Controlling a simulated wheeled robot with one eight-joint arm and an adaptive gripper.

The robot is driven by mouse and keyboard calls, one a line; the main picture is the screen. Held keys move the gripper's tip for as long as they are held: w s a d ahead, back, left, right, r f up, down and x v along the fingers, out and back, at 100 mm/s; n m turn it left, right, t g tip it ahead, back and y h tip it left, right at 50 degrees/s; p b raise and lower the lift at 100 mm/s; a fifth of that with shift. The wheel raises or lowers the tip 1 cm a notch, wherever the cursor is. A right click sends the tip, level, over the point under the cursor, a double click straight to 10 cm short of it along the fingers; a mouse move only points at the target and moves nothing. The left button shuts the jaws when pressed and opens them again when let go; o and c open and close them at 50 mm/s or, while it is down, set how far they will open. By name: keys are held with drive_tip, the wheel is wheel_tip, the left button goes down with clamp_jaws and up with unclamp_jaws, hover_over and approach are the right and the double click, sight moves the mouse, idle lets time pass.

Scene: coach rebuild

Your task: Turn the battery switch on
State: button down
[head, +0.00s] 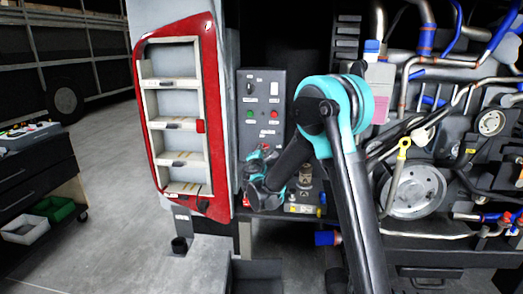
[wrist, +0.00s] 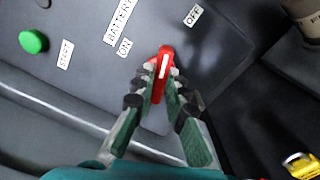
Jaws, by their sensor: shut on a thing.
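The red battery switch (wrist: 164,62) is a narrow handle with a white mark, on a grey panel (wrist: 95,85) in the wrist view. The word BATTERY (wrist: 119,20) is printed near it, with an ON label (wrist: 124,47) to its upper left and an OFF label (wrist: 193,15) to its upper right. The handle's marked end lies between the two labels; I cannot tell which it is set to. My gripper (wrist: 160,92) is shut on the handle, one finger on each side, hiding its lower part. In the head view my gripper (head: 262,170) is at the panel's lower part.
A green button (wrist: 33,41) with a START label (wrist: 65,54) is left of the switch. In the head view, the control panel (head: 259,100) stands between an open red-framed door (head: 212,90) and an engine bay with pipes and a pulley (head: 413,190).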

drive_tip(key=shift+n, duration=0.9)
drive_tip(key=n, duration=0.5)
drive_tip(key=shift+n, duration=0.5)
drive_tip(key=n, duration=0.6)
drive_tip(key=c, duration=1.4)
unclamp_jaws()
drive_tip(key=shift+o, duration=0.2)
